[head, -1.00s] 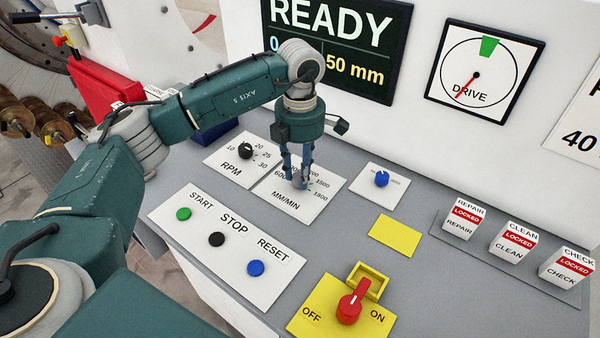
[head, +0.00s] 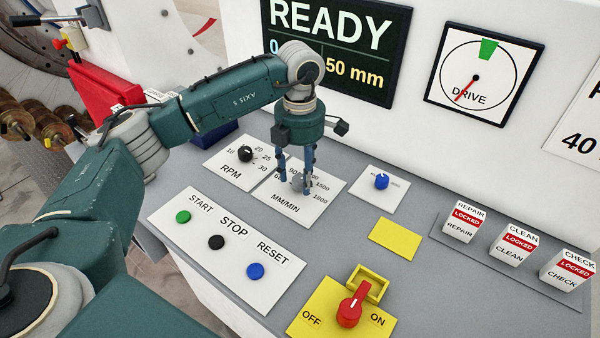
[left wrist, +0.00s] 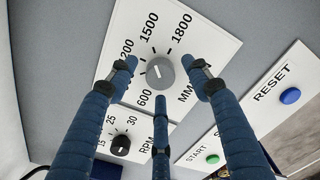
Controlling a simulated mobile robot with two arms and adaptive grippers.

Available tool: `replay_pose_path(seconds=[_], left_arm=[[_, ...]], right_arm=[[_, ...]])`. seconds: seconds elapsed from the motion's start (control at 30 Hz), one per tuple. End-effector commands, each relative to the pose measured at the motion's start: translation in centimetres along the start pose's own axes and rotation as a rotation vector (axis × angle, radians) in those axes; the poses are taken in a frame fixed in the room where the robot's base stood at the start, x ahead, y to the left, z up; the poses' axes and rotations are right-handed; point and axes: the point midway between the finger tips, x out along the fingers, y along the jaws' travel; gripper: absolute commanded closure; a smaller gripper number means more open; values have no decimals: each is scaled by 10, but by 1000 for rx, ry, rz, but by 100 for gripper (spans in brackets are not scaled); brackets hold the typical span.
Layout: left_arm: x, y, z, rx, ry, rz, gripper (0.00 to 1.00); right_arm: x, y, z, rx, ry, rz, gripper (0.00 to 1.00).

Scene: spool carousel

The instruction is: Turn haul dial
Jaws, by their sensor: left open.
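The haul dial is the grey knob (head: 297,184) on the white MM/MIN plate (head: 322,194), partly covered by my fingers in the head view. In the left wrist view the knob (left wrist: 160,73) shows clearly, with a short white mark on its face and a scale around it that includes 600, 1500 and 1800. My left gripper (head: 297,180) points down over the knob with its fingers spread. In the left wrist view the open fingers (left wrist: 162,83) stand around the knob, with gaps between it and the tips. My right gripper is out of view.
The RPM dial (head: 245,151) is close on the left. A small blue knob (head: 381,181) is to the right. START, STOP and RESET buttons (head: 216,242) are in front. A red OFF/ON switch (head: 350,313) and locked blocks (head: 513,243) stand farther right. The READY screen (head: 335,45) is behind.

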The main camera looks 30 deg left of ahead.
Motion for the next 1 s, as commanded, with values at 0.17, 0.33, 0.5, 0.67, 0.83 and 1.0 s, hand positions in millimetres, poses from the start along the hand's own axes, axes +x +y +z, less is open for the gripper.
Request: replay_pose_path(seconds=[0.17,0.33,0.5,0.67,0.83,1.0], left_arm=[[-20,0,1,0,-4,1,51],[-56,1,1,-1,-6,3,51],[-90,0,1,0,-5,2,51],[-112,0,1,0,-3,2,51],[-120,0,0,0,-2,0,51],[-120,0,0,0,-2,0,51]], right_arm=[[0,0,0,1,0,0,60],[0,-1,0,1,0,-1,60],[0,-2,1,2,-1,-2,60],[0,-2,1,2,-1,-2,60],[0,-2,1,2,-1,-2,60],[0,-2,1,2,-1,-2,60]])
